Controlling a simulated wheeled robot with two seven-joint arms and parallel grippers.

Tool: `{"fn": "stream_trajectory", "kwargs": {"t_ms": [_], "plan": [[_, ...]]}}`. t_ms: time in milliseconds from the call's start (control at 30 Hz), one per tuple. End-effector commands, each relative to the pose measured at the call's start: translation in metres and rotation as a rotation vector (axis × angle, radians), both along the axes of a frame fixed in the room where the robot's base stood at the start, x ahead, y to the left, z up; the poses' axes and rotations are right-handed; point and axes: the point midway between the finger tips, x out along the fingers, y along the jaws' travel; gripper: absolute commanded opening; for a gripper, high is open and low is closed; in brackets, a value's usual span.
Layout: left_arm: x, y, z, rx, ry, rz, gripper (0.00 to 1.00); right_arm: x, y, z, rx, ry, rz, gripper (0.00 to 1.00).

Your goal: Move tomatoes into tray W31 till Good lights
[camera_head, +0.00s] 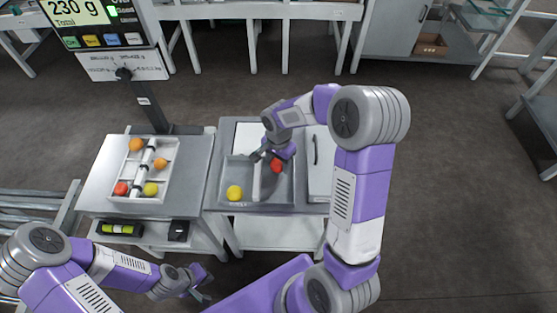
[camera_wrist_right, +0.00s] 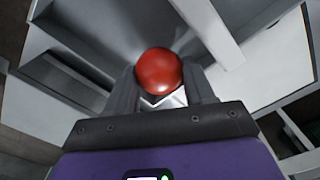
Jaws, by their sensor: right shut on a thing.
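My right gripper (camera_head: 273,153) is shut on a red tomato (camera_head: 277,166), over the right part of a grey divided bin (camera_head: 225,177). In the right wrist view the tomato (camera_wrist_right: 158,72) sits between the fingers (camera_wrist_right: 160,92). A yellow tomato (camera_head: 235,193) lies in the bin's left part. On the left bench a white tray (camera_head: 172,172) with a divider holds an orange tomato (camera_head: 136,145), another orange one (camera_head: 160,163), a red one (camera_head: 121,188) and a yellow one (camera_head: 151,188). I cannot read W31 on it. My left gripper (camera_head: 205,284) is open and empty, low in front of the benches.
A display (camera_head: 88,22) on a post behind the white tray reads 230 g total; a small green light shows beside its words. A white panel with a dark handle (camera_head: 316,150) lies right of the bin. A yellow-green level-like tool (camera_head: 120,229) lies below the tray.

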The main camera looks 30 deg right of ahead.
Motion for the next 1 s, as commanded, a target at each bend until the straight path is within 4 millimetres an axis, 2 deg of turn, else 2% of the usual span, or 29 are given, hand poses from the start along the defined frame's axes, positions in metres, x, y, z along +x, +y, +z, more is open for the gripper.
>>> {"fn": "stream_trajectory", "kwargs": {"t_ms": [1000], "plan": [[0.0, 0.0, 0.0004, 0.0, 0.0, 0.0, 0.0, 0.0001, -0.0001, -0.0076, 0.0, 0.0, 0.0, 0.39]]}}
